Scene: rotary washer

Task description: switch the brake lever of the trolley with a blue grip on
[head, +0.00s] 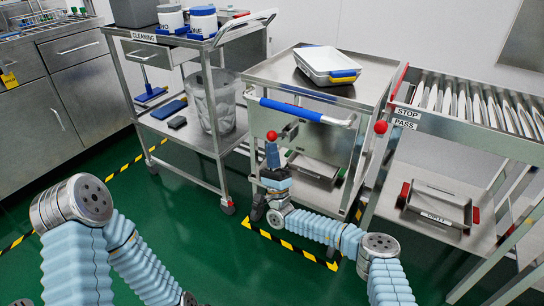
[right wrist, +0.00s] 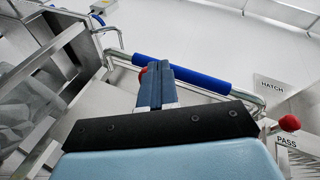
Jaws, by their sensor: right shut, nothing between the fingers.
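The trolley (head: 262,112) with a blue grip (head: 291,110) on its push bar stands in the middle of the head view. Its brake lever's red knob (head: 272,135) shows below the bar, just above my right fingertips; the lever's shaft is mostly hidden. My right gripper (head: 272,149) points up in front of the trolley, shut and empty. In the right wrist view, the shut blue fingers (right wrist: 156,72) cover most of the red knob (right wrist: 143,71), below the blue grip (right wrist: 180,72). I cannot tell whether they touch the knob. My left arm shows, but not its gripper.
A cleaning trolley (head: 176,138) with a clear bin (head: 212,103) stands to the left. At right is a roller conveyor (head: 480,125) with STOP and PASS labels and another red knob (head: 380,127).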

